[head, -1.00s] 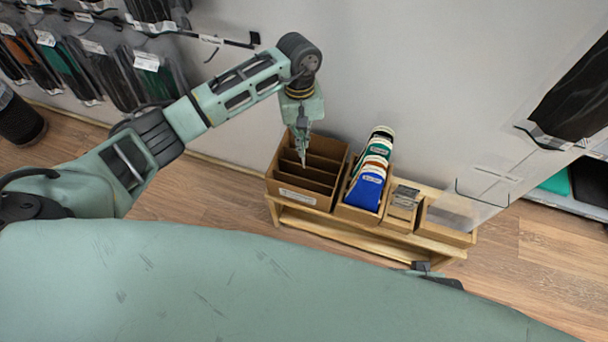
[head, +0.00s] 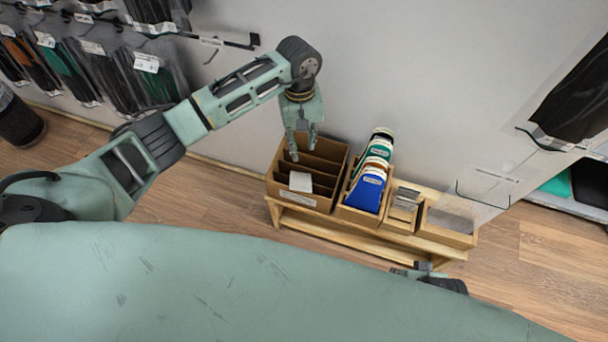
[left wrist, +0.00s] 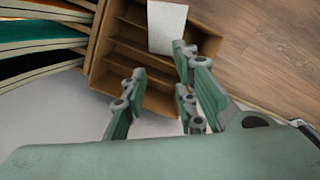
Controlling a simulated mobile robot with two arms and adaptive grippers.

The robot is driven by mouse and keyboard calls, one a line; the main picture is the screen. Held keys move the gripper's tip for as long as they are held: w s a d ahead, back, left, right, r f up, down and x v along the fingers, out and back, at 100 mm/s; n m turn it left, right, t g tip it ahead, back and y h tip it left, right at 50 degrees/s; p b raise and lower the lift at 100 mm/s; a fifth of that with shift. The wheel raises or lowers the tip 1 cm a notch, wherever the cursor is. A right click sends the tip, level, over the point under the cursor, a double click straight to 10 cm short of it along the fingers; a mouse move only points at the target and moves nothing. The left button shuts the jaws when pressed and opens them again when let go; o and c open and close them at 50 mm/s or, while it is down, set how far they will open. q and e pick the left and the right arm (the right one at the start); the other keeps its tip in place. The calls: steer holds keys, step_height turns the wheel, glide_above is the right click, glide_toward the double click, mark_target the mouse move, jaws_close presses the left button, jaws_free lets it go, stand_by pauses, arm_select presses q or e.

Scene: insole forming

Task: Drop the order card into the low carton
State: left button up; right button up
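The order card, a plain white rectangle (head: 301,181), sits in the front part of the low brown carton with dividers (head: 278,188), leaning with its face showing. It also shows in the left wrist view (left wrist: 167,27), partly cut off by the top edge. The carton has a white label on its front and stands at the left end of a wooden stand. My left gripper (head: 303,152) is open and empty above the carton's rear part, apart from the card. My right gripper (head: 430,275) shows only partly at the near edge of my body; its fingers are unclear.
Beside the carton on the wooden stand (head: 350,233) are a box of colored insoles (head: 368,188), a box with grey pieces (head: 404,200) and a shallow tray (head: 450,232). A wall stands close behind. Packaged goods hang at left.

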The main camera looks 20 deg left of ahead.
arm_select(q)
step_height(320, 180, up, 12)
steer(key=w, duration=0.1)
steer(key=shift+w+a, duration=0.15)
steer(key=shift+a, duration=0.2)
stand_by(0.4)
